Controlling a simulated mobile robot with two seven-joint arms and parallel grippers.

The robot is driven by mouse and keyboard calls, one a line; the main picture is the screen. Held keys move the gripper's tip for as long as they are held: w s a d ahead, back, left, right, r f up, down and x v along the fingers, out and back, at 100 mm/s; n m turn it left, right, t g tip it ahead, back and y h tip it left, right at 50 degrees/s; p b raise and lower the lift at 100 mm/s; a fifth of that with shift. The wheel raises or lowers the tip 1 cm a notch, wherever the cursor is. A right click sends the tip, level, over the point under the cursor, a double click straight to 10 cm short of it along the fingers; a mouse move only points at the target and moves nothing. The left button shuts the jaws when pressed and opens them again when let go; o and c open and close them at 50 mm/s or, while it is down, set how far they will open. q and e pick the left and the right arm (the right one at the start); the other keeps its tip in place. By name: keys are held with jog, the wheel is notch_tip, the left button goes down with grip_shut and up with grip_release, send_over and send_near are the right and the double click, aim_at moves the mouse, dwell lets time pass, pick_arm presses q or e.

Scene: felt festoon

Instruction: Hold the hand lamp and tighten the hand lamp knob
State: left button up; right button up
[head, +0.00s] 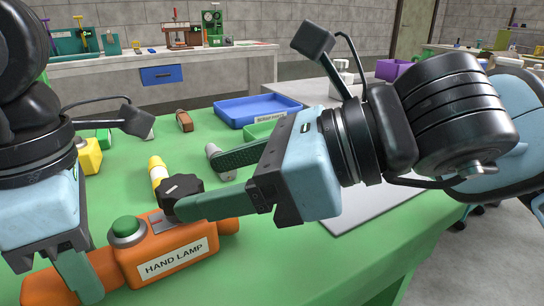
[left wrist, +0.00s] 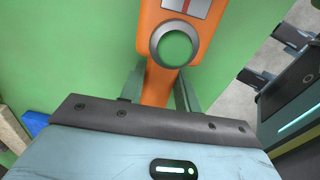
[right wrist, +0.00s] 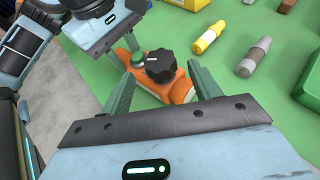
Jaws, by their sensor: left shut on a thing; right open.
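The orange hand lamp (head: 192,262) lies on the green table with its label facing me. It has a green button in a grey ring (head: 126,230), also seen in the left wrist view (left wrist: 176,46). My left gripper (left wrist: 160,88) is shut on the lamp's narrow orange handle. The black lobed hand lamp knob (head: 180,188) sits at the lamp's other end, beyond the button. My right gripper (right wrist: 160,74) is open, its fingers on either side of the knob (right wrist: 160,66) in the right wrist view. I cannot tell whether either finger touches it.
A yellow bottle (head: 157,172) and a grey-capped one (head: 216,160) stand or lie behind the knob. A blue tray (head: 258,108), a brown block (head: 184,121) and a yellow block (head: 90,156) are further back. The table front right of the lamp is clear.

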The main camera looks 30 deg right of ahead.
jog(key=v, duration=0.7)
jog(key=shift+f, duration=0.15)
dwell(0.4)
jog(key=n+g+y, duration=0.3)
jog(key=n+g, duration=0.3)
send_near(194, 182)
jog(key=shift+d, duration=0.15)
jog(key=x, duration=1.2)
